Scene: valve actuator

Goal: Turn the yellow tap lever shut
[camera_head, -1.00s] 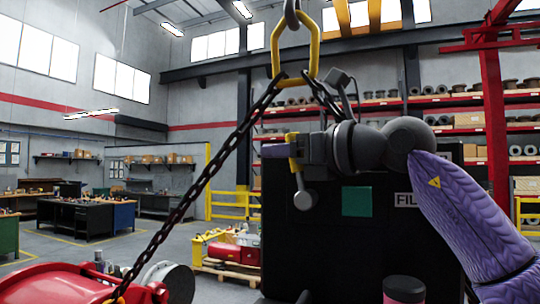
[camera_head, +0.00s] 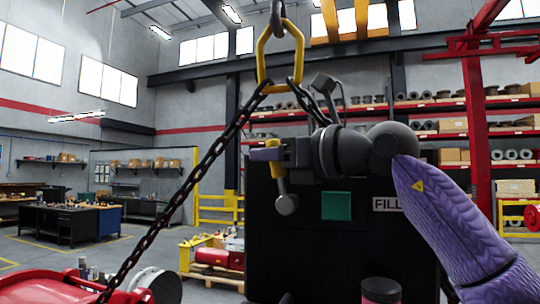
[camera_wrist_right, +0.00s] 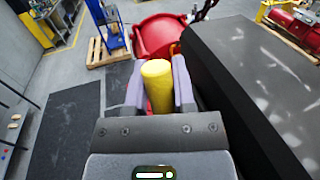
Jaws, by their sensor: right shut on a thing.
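The yellow tap lever (camera_head: 281,186) shows at the middle of the head view, in front of the black cabinet. Its lower end meets a grey round knob. My right gripper (camera_head: 267,154) comes in from the right and is shut on the lever's yellow part. In the right wrist view the yellow lever (camera_wrist_right: 158,84) stands between the two purple fingers (camera_wrist_right: 158,90), one on each side. The fingers hide part of the lever in the head view. My left gripper is not in view.
A black cabinet (camera_head: 340,250) with a green square stands behind my right gripper. A chain (camera_head: 195,175) hangs from a yellow ring (camera_head: 279,55) and slants down to red equipment (camera_head: 50,288) at lower left. Open floor and workbenches lie at the left.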

